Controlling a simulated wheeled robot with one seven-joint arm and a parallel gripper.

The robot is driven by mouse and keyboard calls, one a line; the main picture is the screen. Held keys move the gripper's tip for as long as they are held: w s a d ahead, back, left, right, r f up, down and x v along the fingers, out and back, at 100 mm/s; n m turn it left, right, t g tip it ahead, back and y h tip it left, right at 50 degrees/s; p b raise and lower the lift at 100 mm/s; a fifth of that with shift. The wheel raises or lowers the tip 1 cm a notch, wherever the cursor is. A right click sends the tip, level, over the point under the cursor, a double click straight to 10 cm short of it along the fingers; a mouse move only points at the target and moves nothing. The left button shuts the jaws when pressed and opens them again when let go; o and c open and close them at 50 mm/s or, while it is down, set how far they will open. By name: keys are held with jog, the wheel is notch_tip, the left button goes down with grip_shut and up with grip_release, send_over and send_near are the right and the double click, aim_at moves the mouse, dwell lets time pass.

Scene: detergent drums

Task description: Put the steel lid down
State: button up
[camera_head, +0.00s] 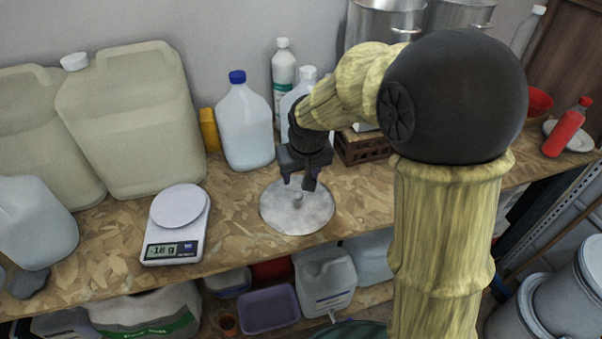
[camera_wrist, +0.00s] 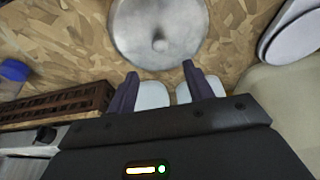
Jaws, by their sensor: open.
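The steel lid (camera_head: 284,218) is a round grey disc with a small central knob. It lies flat on the chipboard bench top, near the front edge, right of the kitchen scale. It also shows in the wrist view (camera_wrist: 140,38) with its knob near its middle. My gripper (camera_head: 300,185) is just above the lid's knob in the head view. In the wrist view my gripper (camera_wrist: 160,80) has its two dark fingers apart, with nothing between them, and the knob stands clear beyond the fingertips.
The kitchen scale (camera_head: 181,207) stands left of the lid. A blue-capped jug (camera_head: 246,125) and a brown crate (camera_head: 362,148) stand behind. Large canisters (camera_head: 135,120) fill the bench's left. Bare bench top (camera_head: 362,200) shows right of the lid. A shelf below holds containers.

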dwell(0.3)
jog(key=s+d+f+m+h, duration=0.1)
jog(key=s+d+f+m, duration=0.2)
jog(key=s+d, duration=1.1)
jog(key=shift+s+d+f+g, duration=0.15)
jog(key=shift+s+f+g, duration=0.2)
jog(key=shift+s, duration=0.15)
